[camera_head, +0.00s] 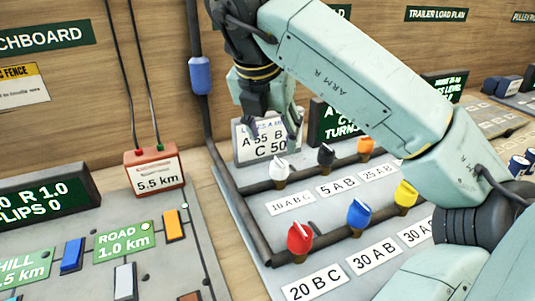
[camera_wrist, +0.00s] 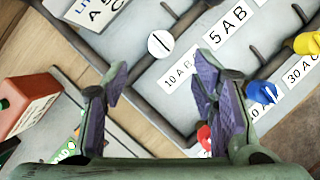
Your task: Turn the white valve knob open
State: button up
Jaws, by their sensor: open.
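The white valve knob (camera_head: 279,172) stands on the back pipe of the grey valve board, above the label "10 A B C". It also shows from above in the wrist view (camera_wrist: 161,43), with a dark line across its top. My gripper (camera_head: 272,122) is above and slightly behind the knob, in front of the "A 55 B C 50" sign. In the wrist view my gripper (camera_wrist: 162,75) has its purple-padded fingers spread apart with nothing between them. The white knob lies just beyond the fingertips and is not touched.
Black (camera_head: 326,156) and orange (camera_head: 366,147) knobs stand right of the white one on the same pipe. Red (camera_head: 299,240), blue (camera_head: 358,215) and yellow (camera_head: 405,195) knobs stand on the front pipe. A sign (camera_head: 262,142) stands upright behind. A red box (camera_head: 155,170) is left.

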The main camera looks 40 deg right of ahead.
aim_at(279, 163)
jog(key=p+x, duration=0.1)
jog(key=x, duration=0.9)
jog(key=shift+s+d, duration=0.1)
jog(key=shift+c, duration=0.3)
jog(key=c, duration=1.1)
